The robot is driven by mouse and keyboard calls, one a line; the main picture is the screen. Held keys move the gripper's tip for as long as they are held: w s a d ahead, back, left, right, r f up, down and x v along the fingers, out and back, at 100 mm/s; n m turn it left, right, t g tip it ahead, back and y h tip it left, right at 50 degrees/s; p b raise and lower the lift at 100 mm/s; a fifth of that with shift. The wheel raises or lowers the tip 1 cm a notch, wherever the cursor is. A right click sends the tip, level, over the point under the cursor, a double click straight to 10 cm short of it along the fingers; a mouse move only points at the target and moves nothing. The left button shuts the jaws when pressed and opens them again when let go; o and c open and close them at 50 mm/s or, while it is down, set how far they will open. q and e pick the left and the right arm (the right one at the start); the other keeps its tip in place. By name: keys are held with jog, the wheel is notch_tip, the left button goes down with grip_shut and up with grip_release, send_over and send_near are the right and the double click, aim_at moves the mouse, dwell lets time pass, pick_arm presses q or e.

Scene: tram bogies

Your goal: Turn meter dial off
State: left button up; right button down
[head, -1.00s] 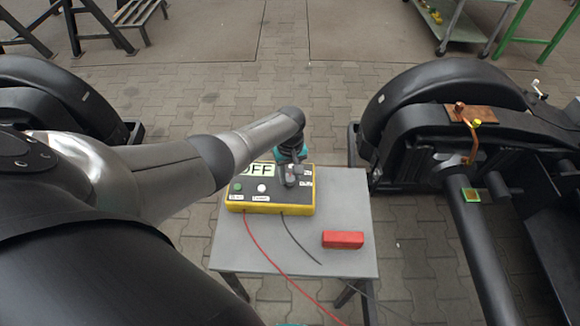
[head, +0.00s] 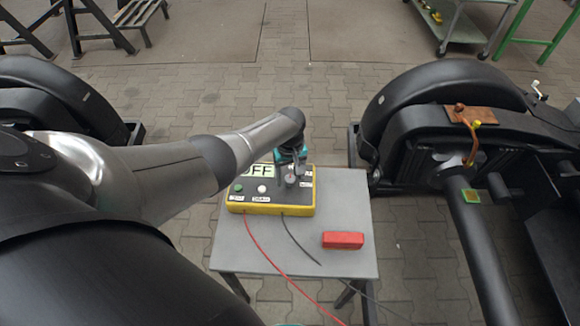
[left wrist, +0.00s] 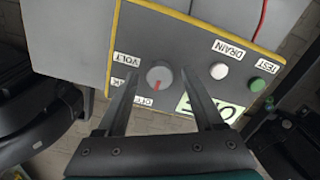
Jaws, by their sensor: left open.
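The yellow-edged grey meter (head: 240,209) stands on a small grey table. Its display (head: 262,169) shows the letters "FF", the rest hidden by my arm; it also shows partly in the left wrist view (left wrist: 228,112). The round grey dial (left wrist: 159,76) has a red mark that points toward the "OFF" label side; the dial also shows in the head view (head: 291,181). My left gripper (left wrist: 160,72) is open, with one finger on each side of the dial and gaps between. It is above the panel; I cannot tell how high. My right gripper is not in view.
A red block (head: 343,240) lies on the table (head: 352,205). A red cable and a black cable run from the meter over the table's front. Black bogies (head: 440,100) stand to the right and left. A green button and a white button sit beside the dial.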

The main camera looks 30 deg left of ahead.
aim_at(290, 178)
pick_arm(q)
jog(key=shift+r, duration=0.1)
notch_tip(290, 178, up, 15)
jog(key=p, duration=0.8)
